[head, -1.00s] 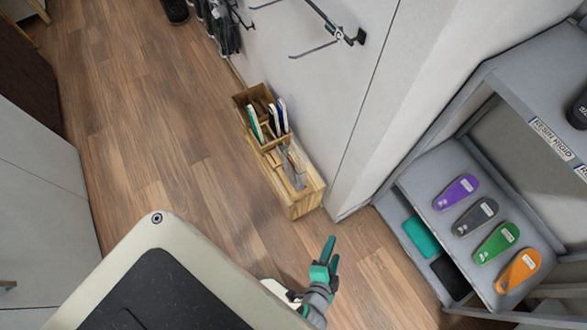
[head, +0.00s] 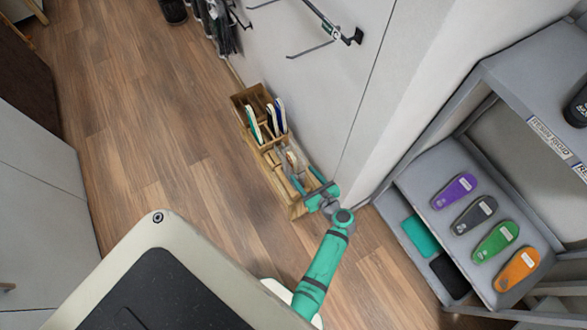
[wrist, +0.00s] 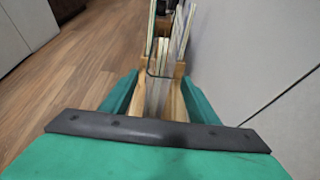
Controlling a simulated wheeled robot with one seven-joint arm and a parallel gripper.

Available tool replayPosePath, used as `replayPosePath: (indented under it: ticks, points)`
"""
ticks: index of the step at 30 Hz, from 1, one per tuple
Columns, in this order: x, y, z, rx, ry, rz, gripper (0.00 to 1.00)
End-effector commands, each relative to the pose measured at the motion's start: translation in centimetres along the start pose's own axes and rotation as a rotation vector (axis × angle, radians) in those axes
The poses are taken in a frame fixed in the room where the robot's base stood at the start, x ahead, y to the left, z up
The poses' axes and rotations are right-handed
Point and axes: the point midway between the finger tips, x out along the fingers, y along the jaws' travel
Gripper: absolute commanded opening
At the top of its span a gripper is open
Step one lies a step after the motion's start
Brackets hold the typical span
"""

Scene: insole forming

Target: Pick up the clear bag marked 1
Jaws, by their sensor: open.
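A clear bag (head: 293,161) stands in the front part of a wooden rack (head: 297,210) on the floor against the wall. It also shows in the wrist view (wrist: 158,84), upright between wooden dividers. I cannot read a mark on it. My gripper (head: 308,181) is over the near end of the rack, with its fingers pointing along it. In the wrist view my gripper (wrist: 160,97) is open, with one finger on each side of the bag's line. The fingers hold nothing. Part of the bag's lower edge is hidden by the gripper body.
Flat white, green and blue-edged pieces (head: 267,119) stand in the rack's far part. The wall (head: 360,110) rises close on the right. A grey shelf (head: 425,185) with several coloured insoles stands at right. The wood floor (head: 150,130) left of the rack is clear.

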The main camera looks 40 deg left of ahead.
Motion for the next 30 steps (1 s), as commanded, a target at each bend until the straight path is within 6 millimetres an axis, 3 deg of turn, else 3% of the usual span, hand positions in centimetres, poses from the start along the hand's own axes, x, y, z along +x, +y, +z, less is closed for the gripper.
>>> replayPosePath:
  ticks: [6, 14, 22, 30]
  points:
    - [3.3, 0.0, 0.0, -0.002, 0.000, 0.001, 0.55]
    - [4.8, -0.2, -0.2, -0.003, 0.002, -0.005, 0.55]
    - [8.4, -0.1, -0.7, -0.002, 0.002, -0.005, 0.55]
    - [9.5, 0.2, -0.7, -0.005, 0.003, -0.002, 0.55]
